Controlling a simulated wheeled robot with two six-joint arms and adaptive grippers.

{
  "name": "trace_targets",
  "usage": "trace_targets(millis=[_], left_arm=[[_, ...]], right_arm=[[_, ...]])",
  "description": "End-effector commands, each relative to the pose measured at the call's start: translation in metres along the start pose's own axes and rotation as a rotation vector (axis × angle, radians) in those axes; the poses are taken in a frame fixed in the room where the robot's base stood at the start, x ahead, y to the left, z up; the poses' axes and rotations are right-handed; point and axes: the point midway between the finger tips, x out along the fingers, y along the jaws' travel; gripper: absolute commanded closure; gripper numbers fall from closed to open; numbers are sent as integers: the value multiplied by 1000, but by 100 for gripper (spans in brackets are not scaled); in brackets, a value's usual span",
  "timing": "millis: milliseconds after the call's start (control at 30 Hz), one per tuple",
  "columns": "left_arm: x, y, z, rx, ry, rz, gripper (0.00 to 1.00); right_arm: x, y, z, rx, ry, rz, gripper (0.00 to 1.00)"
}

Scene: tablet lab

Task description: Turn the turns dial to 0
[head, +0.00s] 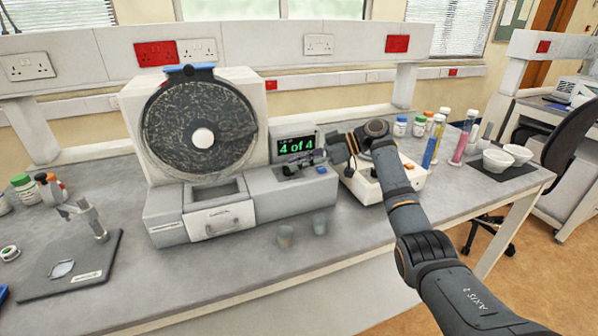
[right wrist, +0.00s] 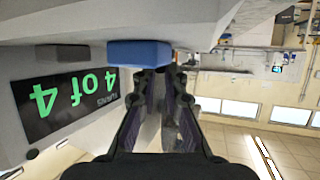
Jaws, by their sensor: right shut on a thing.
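The drum tester (head: 160,215) stands on the bench with its round dark drum facing me. Its green display (head: 297,145) reads "4 of 4"; the right wrist view shows this display (right wrist: 65,100) upside down, with the word TURNS. My right gripper (head: 318,158) is at the panel just right of the display, its fingers (right wrist: 165,85) shut on a small part there. This fits the turns dial, which the fingers hide. A blue button (head: 321,170) is just below the fingertips; it also shows in the right wrist view (right wrist: 140,53). My left gripper is out of view.
A white device (head: 408,185) stands right of the tester, under my right arm. Beyond are bottles, coloured cylinders (head: 433,142) and white bowls (head: 497,161). Two small cups (head: 285,237) stand in front of the tester. A grey stand (head: 70,265) is at left.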

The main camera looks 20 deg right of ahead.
Motion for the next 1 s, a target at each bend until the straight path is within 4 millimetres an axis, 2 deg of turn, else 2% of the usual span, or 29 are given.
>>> trace_targets(millis=[200,800,833,1000], left_arm=[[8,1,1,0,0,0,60],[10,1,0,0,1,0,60],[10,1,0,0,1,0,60],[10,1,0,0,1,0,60]], right_arm=[[0,2,0,-25,0,-58,100],[0,3,0,-36,-2,-86,100],[0,3,0,-36,-2,-86,89],[0,3,0,-35,-2,-86,67]])
